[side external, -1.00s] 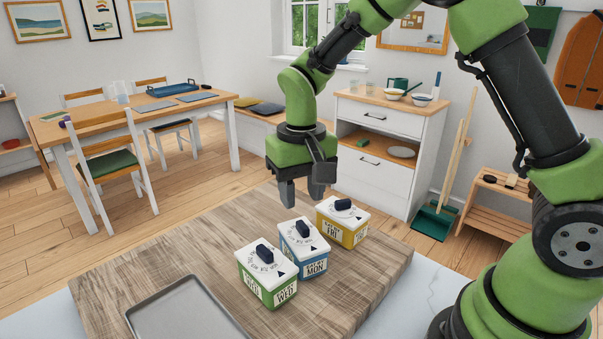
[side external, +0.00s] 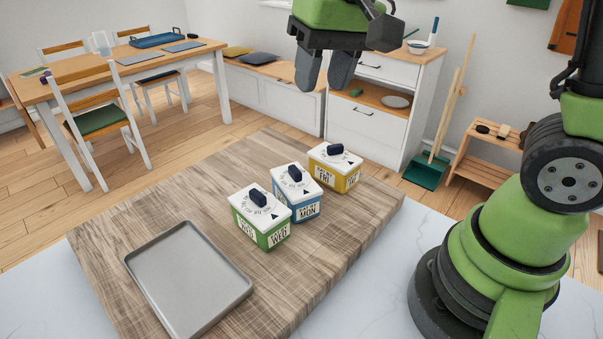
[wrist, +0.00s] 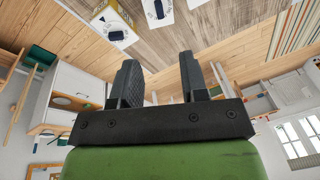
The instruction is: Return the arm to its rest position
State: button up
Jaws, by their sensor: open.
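My gripper (side external: 326,70) is at the top of the side view, raised well above the board and the boxes. It is open and empty, and its two dark fingers (wrist: 160,82) stand apart in the wrist view with nothing between them. The upper part of my arm is out of frame in the side view. Below it, three dial-topped boxes stand upright in a row: a green WED box (side external: 262,218), a blue MON box (side external: 296,192) and a yellow FRI box (side external: 335,167). The yellow box (wrist: 112,22) also shows at the top of the wrist view.
The boxes stand on a wooden board (side external: 150,212), with an empty grey tray (side external: 188,278) at its front left. A white cabinet (side external: 365,130) stands behind. A dining table (side external: 130,68) with chairs is at the back left. The air around my gripper looks clear.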

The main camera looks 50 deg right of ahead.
jog(key=s+r+t, duration=0.2)
jog(key=s, duration=0.4)
jog(key=s+r+t+y, duration=0.1)
jog(key=s+t, duration=0.2)
jog(key=s, duration=0.4)
jog(key=shift+r, duration=0.4)
